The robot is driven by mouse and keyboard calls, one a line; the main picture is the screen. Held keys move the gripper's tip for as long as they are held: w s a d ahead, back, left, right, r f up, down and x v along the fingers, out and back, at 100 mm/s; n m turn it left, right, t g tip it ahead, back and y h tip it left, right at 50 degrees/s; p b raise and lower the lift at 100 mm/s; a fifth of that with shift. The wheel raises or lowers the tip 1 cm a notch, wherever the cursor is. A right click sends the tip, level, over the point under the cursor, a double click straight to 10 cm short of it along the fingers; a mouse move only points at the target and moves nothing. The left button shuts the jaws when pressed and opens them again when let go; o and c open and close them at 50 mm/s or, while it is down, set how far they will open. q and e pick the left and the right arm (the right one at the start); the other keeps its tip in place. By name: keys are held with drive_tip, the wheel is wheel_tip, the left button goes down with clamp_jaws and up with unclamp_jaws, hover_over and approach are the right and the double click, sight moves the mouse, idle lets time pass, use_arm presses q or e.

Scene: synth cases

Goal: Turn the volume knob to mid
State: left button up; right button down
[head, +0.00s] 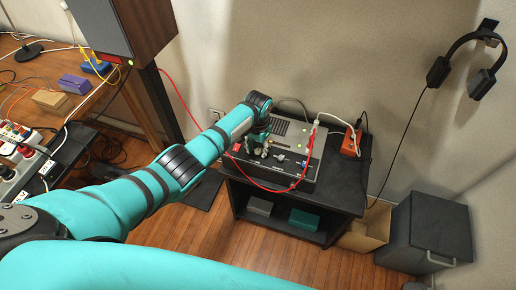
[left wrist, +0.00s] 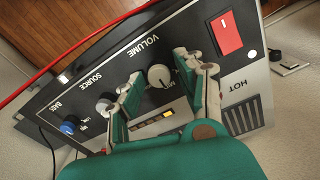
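The volume knob (left wrist: 158,76) is a pale round knob on the dark front panel of the amplifier, under the printed word VOLUME, which appears upside down. A small dark line shows on its face; the marks around it are too small to read surely. My left gripper (left wrist: 160,68) is open, with one finger on each side of the knob; contact cannot be told. In the head view my left gripper (head: 258,147) is over the left part of the amplifier (head: 312,170) and hides the knob. My right gripper is not in view.
A pale source knob (left wrist: 105,102) and a blue bass knob (left wrist: 68,127) sit beside the volume knob. A red switch (left wrist: 227,33) is on its other side. A red cable (head: 262,186) hangs across the amplifier's front. An orange box (head: 351,141) stands at the right on the black stand (head: 340,196).

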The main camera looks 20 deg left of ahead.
sight(258, 151)
use_arm(q)
drive_tip(key=shift+o, duration=0.5)
wheel_tip(258, 151, up, 12)
idle(0.3)
idle(0.3)
